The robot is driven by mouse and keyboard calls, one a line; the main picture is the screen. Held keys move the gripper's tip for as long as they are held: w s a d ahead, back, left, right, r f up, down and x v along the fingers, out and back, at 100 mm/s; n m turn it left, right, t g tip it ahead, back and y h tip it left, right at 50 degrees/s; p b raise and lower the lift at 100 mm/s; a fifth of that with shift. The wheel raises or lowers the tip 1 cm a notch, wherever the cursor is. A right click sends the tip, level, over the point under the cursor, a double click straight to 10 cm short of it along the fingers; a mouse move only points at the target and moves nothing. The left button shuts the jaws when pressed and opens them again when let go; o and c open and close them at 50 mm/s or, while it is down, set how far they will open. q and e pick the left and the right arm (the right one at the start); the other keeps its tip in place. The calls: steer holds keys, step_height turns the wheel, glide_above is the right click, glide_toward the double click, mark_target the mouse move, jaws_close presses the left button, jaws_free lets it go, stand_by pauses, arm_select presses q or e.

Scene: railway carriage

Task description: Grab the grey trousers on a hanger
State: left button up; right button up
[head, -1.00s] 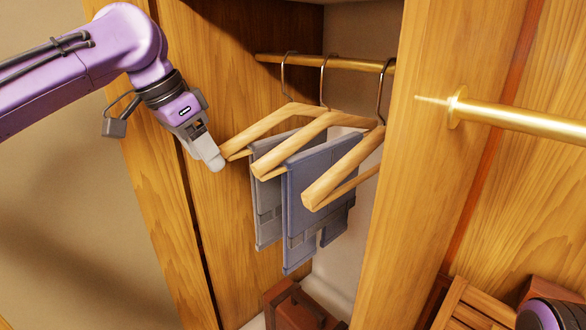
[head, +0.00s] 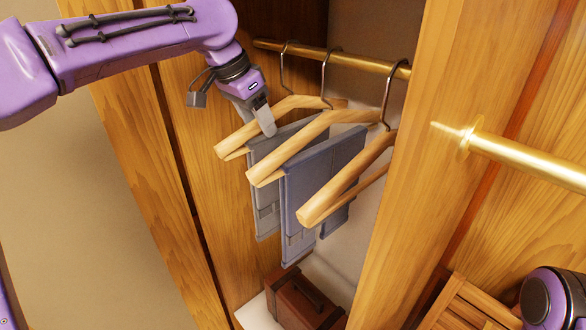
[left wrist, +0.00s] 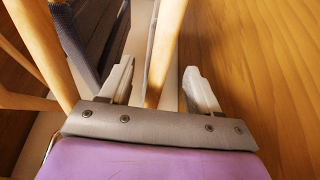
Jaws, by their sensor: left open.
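The grey trousers (head: 262,205) hang from the leftmost wooden hanger (head: 240,136) on a brass rail, partly hidden behind blue trousers (head: 302,195) on the middle hanger (head: 285,152). My left gripper (head: 266,118) is at the sloping arm of the leftmost hanger, above the trousers. In the left wrist view its two fingers (left wrist: 158,70) are open, with a wooden hanger arm (left wrist: 168,42) and a strip of grey cloth between them. Contact cannot be made out. My right gripper is out of view.
The brass rail (head: 350,62) crosses a narrow wooden compartment. A brown case (head: 303,302) stands below. A second brass rail (head: 520,160) is beyond the partition.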

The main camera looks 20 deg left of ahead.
arm_select(q)
steer(key=x, duration=0.4)
steer(key=shift+w+d+f+p, duration=0.2)
steer(key=shift+d+f+p, duration=0.05)
steer(key=shift+d+p, duration=0.15)
steer(key=shift+w+f, duration=0.2)
steer(key=shift+s+r, duration=0.1)
steer(key=shift+s, duration=0.1)
jaws_close()
steer(key=shift+w, duration=0.1)
steer(key=shift+r, duration=0.1)
